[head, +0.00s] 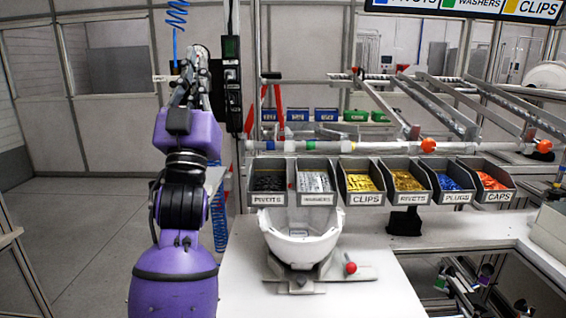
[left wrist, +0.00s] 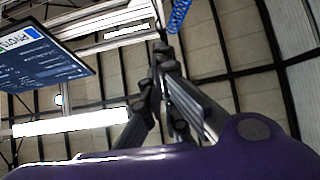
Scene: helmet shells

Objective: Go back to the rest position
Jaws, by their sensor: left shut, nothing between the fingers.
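My left arm rises from the bottom of the head view, purple and black, left of the workbench. My left gripper (head: 199,58) points up at the top of it, shut and empty, beside the grey post. In the left wrist view the gripper (left wrist: 160,50) points up towards the ceiling, with its fingers together and nothing between them. My right gripper is in neither view. A white helmet shell (head: 301,240) sits open side up in a fixture (head: 335,271) on the white bench (head: 245,290), well apart from my left gripper.
Labelled bins with pivots (head: 268,183), washers (head: 315,182), clips (head: 362,182) and other parts line the bench's back. A blue coiled hose (head: 176,14) hangs close to the left gripper. A black box (head: 231,85) is on the post. Open floor (head: 80,220) lies left.

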